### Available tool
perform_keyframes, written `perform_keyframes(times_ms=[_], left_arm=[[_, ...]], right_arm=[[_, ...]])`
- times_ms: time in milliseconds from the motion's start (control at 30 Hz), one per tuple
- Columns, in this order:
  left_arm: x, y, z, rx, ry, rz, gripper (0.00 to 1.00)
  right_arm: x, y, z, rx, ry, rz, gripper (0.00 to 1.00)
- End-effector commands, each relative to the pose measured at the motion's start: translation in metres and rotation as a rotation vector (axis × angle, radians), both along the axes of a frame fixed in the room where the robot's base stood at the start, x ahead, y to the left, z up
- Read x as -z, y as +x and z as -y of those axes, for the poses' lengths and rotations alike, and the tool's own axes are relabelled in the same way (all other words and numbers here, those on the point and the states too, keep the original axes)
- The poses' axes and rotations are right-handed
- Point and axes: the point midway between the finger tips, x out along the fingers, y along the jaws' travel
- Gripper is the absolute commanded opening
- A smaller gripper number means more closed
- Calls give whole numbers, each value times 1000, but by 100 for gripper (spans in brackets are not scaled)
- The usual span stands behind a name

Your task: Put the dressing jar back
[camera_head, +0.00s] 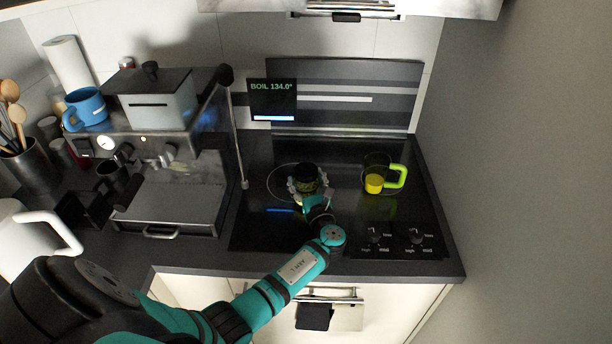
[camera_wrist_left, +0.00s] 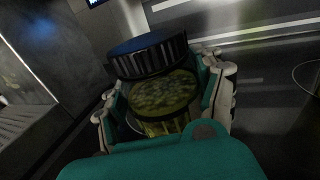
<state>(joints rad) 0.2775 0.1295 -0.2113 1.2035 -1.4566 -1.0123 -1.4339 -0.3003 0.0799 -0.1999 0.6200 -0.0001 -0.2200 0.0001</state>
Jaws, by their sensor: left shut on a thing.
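The dressing jar (camera_head: 306,174) has a dark ribbed lid and greenish contents. It stands over the left ring of the black cooktop in the head view; whether it touches the glass I cannot tell. In the left wrist view the jar (camera_wrist_left: 160,97) sits between the fingers, slightly tilted in the picture, with its lid (camera_wrist_left: 148,55) on top. My left gripper (camera_head: 307,188) is shut on the jar, one finger on each side; it also fills the left wrist view (camera_wrist_left: 166,105). The jar's lower part is hidden by the gripper. My right gripper is not in view.
A mug with a lime-green handle (camera_head: 376,178) and yellow liquid stands right of the jar. A display reading BOIL 134.0° (camera_head: 272,100) is behind. An espresso machine (camera_head: 170,190) with a pot (camera_head: 152,103) and blue mug (camera_head: 86,108) is at left. Knobs (camera_head: 396,238) are front right.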

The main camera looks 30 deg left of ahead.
Motion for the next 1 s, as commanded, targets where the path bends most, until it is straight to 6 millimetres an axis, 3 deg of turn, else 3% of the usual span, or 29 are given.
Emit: perform_keyframes(times_ms=[933, 967, 1000], left_arm=[[14, 1, 0, 0, 2, 3, 22], [13, 1, 0, 0, 2, 3, 70], [13, 1, 0, 0, 2, 3, 75]], right_arm=[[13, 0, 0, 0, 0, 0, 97], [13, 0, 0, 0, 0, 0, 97], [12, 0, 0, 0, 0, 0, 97]])
